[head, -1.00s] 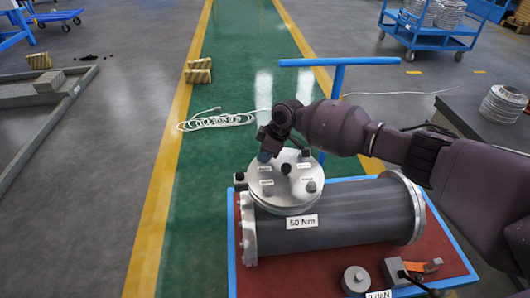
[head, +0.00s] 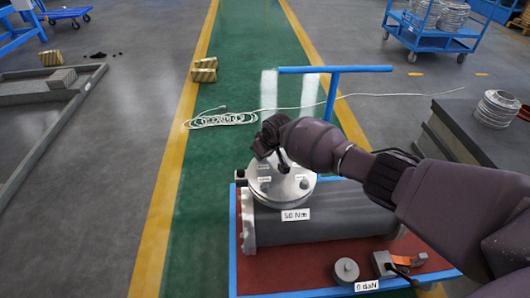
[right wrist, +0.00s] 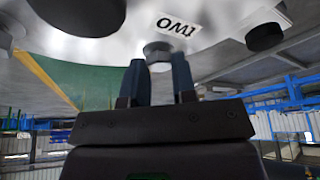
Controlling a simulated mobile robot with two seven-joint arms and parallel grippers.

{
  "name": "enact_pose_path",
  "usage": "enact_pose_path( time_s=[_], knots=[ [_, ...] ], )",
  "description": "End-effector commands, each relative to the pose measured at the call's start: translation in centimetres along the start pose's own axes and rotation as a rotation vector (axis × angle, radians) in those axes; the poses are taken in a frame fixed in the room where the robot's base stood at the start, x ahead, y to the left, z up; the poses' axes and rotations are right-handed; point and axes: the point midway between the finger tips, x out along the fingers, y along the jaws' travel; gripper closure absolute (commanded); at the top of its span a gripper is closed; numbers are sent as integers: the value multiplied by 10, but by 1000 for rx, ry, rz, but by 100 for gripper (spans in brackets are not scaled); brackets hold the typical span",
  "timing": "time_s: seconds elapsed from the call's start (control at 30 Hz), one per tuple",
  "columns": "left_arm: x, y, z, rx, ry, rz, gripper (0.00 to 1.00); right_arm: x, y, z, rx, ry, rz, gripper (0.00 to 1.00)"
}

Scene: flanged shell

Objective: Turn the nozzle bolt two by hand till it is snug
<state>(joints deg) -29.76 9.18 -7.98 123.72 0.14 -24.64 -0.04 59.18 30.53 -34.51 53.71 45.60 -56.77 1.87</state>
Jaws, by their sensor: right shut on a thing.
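The grey nozzle flange (head: 283,199) is a round plate on top of the dark shell (head: 335,222), with bolts and small labels around its rim. In the right wrist view, the label TWO (right wrist: 178,23) sits beside a grey bolt head (right wrist: 158,52). My left gripper is not in view.
The shell lies on a red, blue-edged cart (head: 300,266) with a blue handle (head: 335,70). A round grey weight (head: 346,270) and a tool with an orange part (head: 407,260) lie at the front. A coiled white cable (head: 220,119) is on the floor behind.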

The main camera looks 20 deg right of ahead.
Motion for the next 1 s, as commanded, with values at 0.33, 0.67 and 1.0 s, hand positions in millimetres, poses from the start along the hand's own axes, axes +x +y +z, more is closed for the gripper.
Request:
enact_pose_path(
  time_s=[0.33, 0.67, 1.0],
  knots=[
    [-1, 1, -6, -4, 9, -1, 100, -2, -1, -2, 103, 2, 42, 98],
    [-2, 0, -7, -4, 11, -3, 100, -2, -1, -2, 113, 2, 47, 98],
    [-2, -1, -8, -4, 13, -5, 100, -1, -1, -1, 112, 2, 46, 49]
  ],
)
